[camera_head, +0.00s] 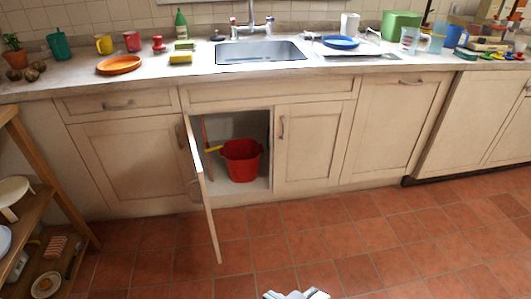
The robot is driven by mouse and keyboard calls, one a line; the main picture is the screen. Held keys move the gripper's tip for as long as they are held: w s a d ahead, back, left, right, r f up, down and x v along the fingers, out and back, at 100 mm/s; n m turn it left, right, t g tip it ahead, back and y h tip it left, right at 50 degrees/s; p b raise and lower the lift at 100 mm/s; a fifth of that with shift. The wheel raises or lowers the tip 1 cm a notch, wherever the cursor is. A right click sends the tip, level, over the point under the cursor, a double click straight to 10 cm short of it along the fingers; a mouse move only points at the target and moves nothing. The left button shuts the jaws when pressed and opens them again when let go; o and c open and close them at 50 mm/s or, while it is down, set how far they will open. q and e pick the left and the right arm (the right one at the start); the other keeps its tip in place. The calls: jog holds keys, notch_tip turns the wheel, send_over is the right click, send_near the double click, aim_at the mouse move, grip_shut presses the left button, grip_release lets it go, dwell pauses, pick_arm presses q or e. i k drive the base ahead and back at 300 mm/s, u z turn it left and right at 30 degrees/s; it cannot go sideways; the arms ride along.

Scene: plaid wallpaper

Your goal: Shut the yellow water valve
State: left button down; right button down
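A small yellow piece (213,150), which looks like the yellow water valve's handle, shows inside the open cupboard under the sink. It sits beside a thin reddish upright pipe (204,132) at the left of the opening. It points roughly sideways, but it is too small to tell how far the valve is turned. A red bucket (241,160) stands on the cupboard floor just right of it. The cupboard door (202,190) stands open at the left and hides part of the inside.
The counter (290,75) holds the sink (260,51), orange plates (119,65), a blue plate (341,42) and several cups. A wooden shelf (60,195) stands at the left. The tiled floor (330,240) before the cupboard is clear, except for the open door jutting over it.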

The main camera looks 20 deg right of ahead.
aim_at(218, 147)
jog(key=z, duration=1.5)
jog(key=i, duration=2)
jog(key=u, duration=0.8)
jog(key=i, duration=0.6)
jog(key=u, duration=0.35)
